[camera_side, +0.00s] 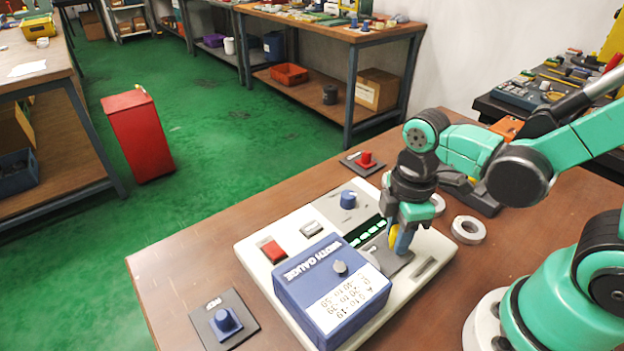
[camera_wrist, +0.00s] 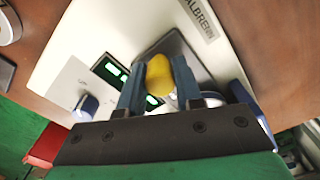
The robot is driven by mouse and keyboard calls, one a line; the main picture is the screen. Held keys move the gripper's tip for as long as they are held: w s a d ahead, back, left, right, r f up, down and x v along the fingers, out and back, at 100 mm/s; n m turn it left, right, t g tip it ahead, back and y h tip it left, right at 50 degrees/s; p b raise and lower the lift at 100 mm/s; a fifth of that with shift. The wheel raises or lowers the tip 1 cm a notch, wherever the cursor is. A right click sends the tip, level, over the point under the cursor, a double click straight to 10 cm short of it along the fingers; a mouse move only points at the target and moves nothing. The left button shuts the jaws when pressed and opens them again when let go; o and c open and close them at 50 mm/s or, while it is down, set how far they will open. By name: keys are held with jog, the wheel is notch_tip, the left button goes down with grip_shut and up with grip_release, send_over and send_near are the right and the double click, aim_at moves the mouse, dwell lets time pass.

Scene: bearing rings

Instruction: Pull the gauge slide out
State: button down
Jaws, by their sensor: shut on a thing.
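The blue width gauge box (camera_side: 318,277) stands on a pale panel (camera_side: 257,243), with a printed range label and a grey knob on top. A dark grey plate (camera_side: 398,264), which looks like the gauge slide, lies beside the box; it also shows in the wrist view (camera_wrist: 186,48). A yellow knob (camera_wrist: 159,74) stands at this plate, between my fingers. My gripper (camera_side: 401,240) points down over the plate, its fingers shut on the yellow knob. Fingers and knob partly hide the plate, and I cannot tell how far it extends from the box.
The panel also carries a blue knob (camera_side: 348,199), a red switch (camera_side: 272,250) and a green-lit display (camera_side: 371,232). A metal ring (camera_side: 468,229) lies on the brown table right of the panel. A blue button (camera_side: 225,320) and a red button (camera_side: 366,159) sit on separate dark plates.

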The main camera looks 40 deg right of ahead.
jog(key=shift+d, duration=4.05)
jog(key=c, duration=0.8)
grip_release()
jog(key=shift+a, duration=0.1)
jog(key=shift+o, duration=0.2)
jog(key=shift+r, duration=0.1)
notch_tip(320, 180, up, 7)
jog(key=w+a+r+m+t, duration=0.2)
jog(key=w+a+m+t, duration=0.3)
jog(key=m, duration=0.7)
jog(key=shift+a+t, duration=0.55)
jog(key=shift+t, duration=0.55)
